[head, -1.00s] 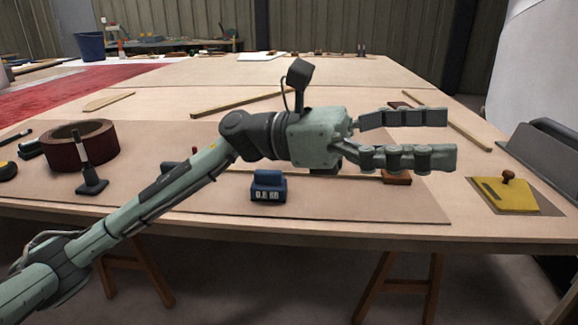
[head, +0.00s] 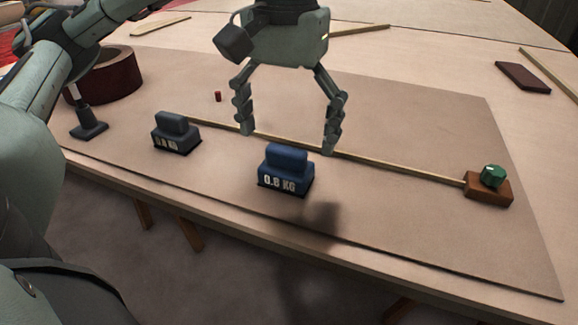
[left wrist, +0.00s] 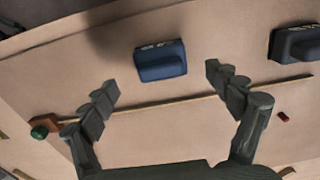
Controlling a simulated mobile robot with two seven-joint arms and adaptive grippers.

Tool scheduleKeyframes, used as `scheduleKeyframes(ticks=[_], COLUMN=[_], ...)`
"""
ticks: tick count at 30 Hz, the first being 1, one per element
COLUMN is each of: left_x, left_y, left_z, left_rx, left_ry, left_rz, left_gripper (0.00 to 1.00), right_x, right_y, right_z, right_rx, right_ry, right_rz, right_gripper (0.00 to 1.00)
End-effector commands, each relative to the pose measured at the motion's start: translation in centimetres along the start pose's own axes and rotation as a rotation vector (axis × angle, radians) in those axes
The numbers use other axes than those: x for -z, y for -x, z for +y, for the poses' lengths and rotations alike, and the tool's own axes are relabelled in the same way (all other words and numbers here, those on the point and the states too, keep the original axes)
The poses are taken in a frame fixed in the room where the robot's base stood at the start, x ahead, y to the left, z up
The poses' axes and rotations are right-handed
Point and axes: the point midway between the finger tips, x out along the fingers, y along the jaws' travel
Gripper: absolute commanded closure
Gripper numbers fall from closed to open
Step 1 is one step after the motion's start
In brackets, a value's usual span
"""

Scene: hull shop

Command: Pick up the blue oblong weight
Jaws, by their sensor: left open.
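In the left wrist view the gripper (left wrist: 161,77) shows both fingers apart from the weight. My right gripper is not in view.
A dark grey weight (head: 176,135) stands left of the blue one. A thin wooden strip (head: 400,170) runs behind both to a brown block (head: 488,190) with a green knob (head: 492,175). A dark red roll (head: 108,78) and black stand (head: 88,128) are at left. The front right board is clear.

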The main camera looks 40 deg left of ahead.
Motion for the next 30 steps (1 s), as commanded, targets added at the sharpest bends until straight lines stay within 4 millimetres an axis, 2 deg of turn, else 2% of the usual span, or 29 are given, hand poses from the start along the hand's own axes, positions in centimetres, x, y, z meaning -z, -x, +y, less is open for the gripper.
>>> scheduleKeyframes(ticks=[7, 11, 17, 30], left_x=[0.0, 0.1, 0.1, 0.1], left_y=[-3.8, -4.5, -4.6, -4.6], left_z=[-0.2, -0.2, -0.1, -0.1], left_rx=[-0.001, -0.003, -0.004, -0.004], left_ry=[0.001, 0.001, 0.001, 0.001], left_rz=[-0.003, -0.001, -0.001, -0.001], left_gripper=[0.11, 0.11, 0.11, 0.65], right_x=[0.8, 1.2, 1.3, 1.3], right_y=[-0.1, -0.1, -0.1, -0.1], right_z=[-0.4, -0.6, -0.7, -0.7], right_rx=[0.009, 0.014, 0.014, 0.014], right_ry=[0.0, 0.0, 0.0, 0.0], right_rz=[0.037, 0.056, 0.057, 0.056], right_gripper=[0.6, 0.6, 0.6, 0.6])
